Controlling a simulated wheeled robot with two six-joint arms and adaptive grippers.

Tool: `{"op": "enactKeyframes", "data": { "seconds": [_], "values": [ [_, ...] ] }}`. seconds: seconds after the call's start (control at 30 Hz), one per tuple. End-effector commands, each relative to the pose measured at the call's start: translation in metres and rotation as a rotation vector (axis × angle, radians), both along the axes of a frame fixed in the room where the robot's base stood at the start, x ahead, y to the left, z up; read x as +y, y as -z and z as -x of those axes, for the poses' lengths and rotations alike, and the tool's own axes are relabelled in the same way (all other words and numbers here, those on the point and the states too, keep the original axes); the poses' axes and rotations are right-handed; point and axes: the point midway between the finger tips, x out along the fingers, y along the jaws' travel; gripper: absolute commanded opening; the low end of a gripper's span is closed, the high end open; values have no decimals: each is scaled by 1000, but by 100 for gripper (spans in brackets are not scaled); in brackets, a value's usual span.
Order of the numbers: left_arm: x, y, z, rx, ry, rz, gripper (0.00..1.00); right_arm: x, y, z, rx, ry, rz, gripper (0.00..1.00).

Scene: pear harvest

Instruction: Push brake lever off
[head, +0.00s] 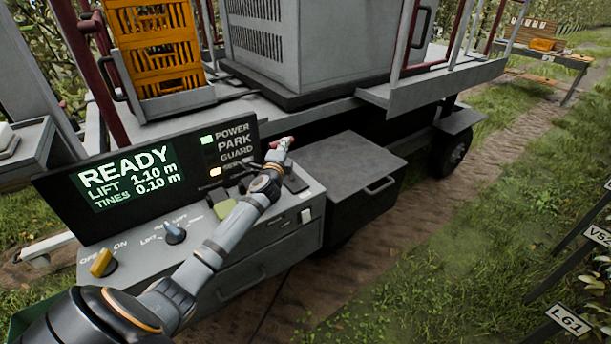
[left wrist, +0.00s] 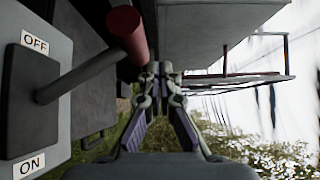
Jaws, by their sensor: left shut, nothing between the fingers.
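The brake lever (left wrist: 80,75) has a grey rod and a red grip (left wrist: 126,28) in the left wrist view. It rises from a dark plate (left wrist: 32,110) marked OFF at the top and ON at the bottom. The rod slants toward the upper right of that view. My left gripper (left wrist: 160,72) is shut and empty, with its fingertips just below and right of the red grip; I cannot tell whether they touch. In the head view the red grip (head: 281,143) shows just beyond my left gripper (head: 274,159). My right gripper is not in view.
The control panel screen (head: 128,178) reads READY. A green lamp glows by POWER and an orange one lower down. A yellow knob (head: 103,263) and a blue knob (head: 174,233) sit on the console. A grey drawer box (head: 340,180) stands right of it. Grass lies right.

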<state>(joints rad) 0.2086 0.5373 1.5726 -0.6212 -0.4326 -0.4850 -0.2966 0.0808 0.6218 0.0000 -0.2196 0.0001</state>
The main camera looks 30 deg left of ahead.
Motion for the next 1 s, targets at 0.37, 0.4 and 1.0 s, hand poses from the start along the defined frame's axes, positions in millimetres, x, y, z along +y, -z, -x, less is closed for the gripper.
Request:
{"op": "enactKeyframes", "data": {
  "seconds": [0.37,0.4,1.0],
  "values": [
    [20,3,-8,0,1,0,0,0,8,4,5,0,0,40],
    [21,3,-9,-1,1,0,0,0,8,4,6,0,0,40],
    [23,3,-10,1,0,1,0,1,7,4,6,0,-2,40]
  ]
}}
